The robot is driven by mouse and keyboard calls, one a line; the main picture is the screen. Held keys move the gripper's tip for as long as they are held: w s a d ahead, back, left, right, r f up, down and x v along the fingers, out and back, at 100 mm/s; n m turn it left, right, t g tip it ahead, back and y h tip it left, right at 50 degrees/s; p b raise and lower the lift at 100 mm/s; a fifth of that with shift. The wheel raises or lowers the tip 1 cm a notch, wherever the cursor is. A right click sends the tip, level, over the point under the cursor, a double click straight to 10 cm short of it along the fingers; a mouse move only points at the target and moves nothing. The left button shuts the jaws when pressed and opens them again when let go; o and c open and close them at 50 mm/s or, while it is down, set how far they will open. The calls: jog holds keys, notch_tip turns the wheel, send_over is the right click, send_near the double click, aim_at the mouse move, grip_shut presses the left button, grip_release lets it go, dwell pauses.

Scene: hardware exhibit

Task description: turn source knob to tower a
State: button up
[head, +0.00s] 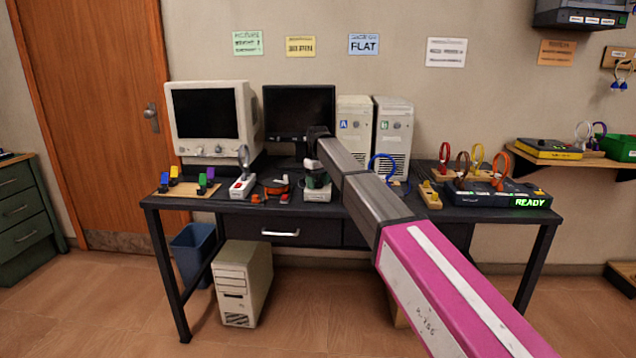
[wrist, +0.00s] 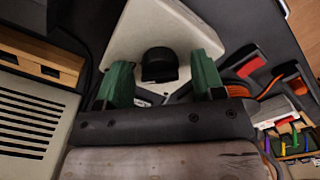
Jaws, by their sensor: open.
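The source knob (wrist: 158,65) is a black round knob on top of a small beige box (wrist: 140,30). In the head view the box (head: 318,195) sits on the dark desk in front of the black monitor. My gripper (wrist: 162,66) is open, with one green finger on each side of the knob and gaps visible between. In the head view my gripper (head: 317,178) is just above the box and hides the knob. Tower A (head: 354,125), beige with a blue A label, stands behind, beside the second tower (head: 392,130) with a green label.
A white power strip (head: 242,187) and orange cable (head: 277,190) lie left of the box. A blue cable loop (head: 384,165) is to its right. A CRT monitor (head: 212,118) stands at the back left. A dark unit reading READY (head: 500,197) is at the right.

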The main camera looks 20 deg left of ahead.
jog(key=c, duration=0.9)
jog(key=n, duration=0.4)
jog(key=shift+n, duration=0.3)
jog(key=n, duration=0.9)
jog(key=shift+n, duration=2.1)
